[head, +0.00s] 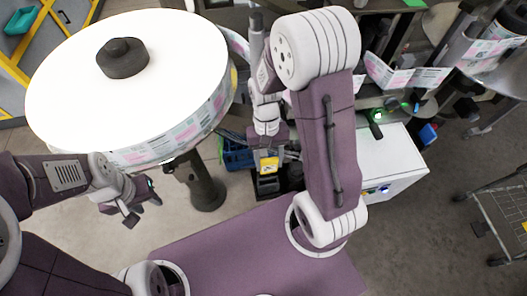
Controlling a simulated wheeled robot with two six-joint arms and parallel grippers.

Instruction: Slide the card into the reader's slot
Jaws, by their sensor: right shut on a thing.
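My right gripper (268,150) points down near the middle of the head view and is shut on a small yellow card (269,164). The card hangs below its fingers, with its printed face partly visible. A dark box-like device (268,184), which looks like the reader, sits directly under the card. I cannot tell whether the card's lower edge is in a slot, touching the device or just above it. My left gripper (142,209) is at the lower left, below the big reel's rim, with its fingers apart and empty.
A large white label reel (90,75) on a dark post fills the upper left. A blue crate (238,156) stands left of the card. A white cabinet (398,160) with a green light above it is at the right. A wire cart (505,215) stands far right on open floor.

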